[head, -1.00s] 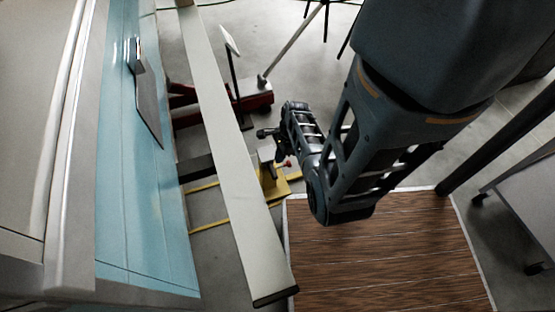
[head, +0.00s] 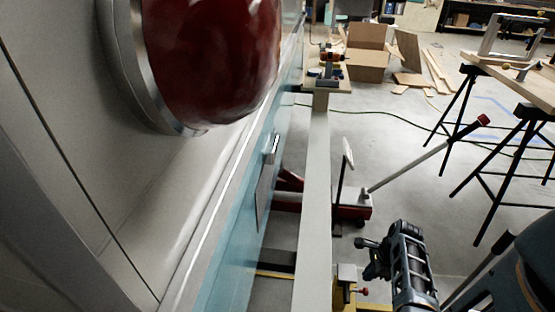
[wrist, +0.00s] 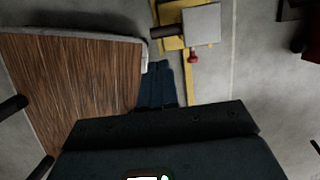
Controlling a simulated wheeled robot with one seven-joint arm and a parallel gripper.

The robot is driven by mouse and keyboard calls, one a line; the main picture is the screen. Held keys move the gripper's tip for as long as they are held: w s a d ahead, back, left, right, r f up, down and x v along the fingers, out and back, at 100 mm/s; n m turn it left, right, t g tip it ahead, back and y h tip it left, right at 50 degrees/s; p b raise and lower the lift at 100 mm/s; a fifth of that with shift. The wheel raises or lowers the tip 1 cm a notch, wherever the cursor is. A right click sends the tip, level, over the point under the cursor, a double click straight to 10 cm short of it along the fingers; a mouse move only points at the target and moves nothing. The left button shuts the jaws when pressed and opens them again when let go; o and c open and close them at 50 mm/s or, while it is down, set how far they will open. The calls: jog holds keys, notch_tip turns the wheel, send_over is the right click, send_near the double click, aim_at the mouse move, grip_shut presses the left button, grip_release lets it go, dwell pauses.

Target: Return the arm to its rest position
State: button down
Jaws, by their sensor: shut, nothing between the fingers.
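My gripper (head: 368,258) is at the lower right of the head view, at the end of my dark grey arm, beside the long pale beam. In the wrist view its two dark blue fingers (wrist: 157,84) lie together with nothing visible between them. They point down over the concrete floor, between a wood-topped board and a yellow stand. The rest of my arm runs off the lower right of the head view and is partly cut off.
The camper's pale and teal side, with a red lamp (head: 210,55), fills the left. A pale beam (head: 316,190) runs along it. A red jack (head: 350,207) and a yellow stand (wrist: 172,14) are close by. Black-legged trestles (head: 500,150) stand right; concrete floor lies between.

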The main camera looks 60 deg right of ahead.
jog(key=w+a+r+n+t+h+p, duration=0.2)
jog(key=w+a+r+n+h, duration=0.1)
jog(key=a+r+n, duration=0.6)
jog(key=w+a+r+n+t+h+p, duration=0.2)
jog(key=w+a+r+n+h+p, duration=0.1)
jog(key=a+r+n, duration=0.55)
jog(key=a+r+n+t+y+p, duration=0.1)
jog(key=a+r+n+t, duration=0.1)
jog(key=a+r+n, duration=0.3)
jog(key=a+r+n+t+y, duration=0.2)
jog(key=a+r+n, duration=0.3)
jog(key=r, duration=0.8)
jog(key=a+r+n+t+y+p, duration=0.1)
jog(key=a+r+n+t, duration=0.3)
jog(key=r, duration=0.6)
jog(key=shift+s+a+n+y+p, duration=0.35)
jog(key=shift+a+n+y, duration=0.3)
jog(key=shift+a, duration=0.4)
jog(key=shift+r, duration=0.1)
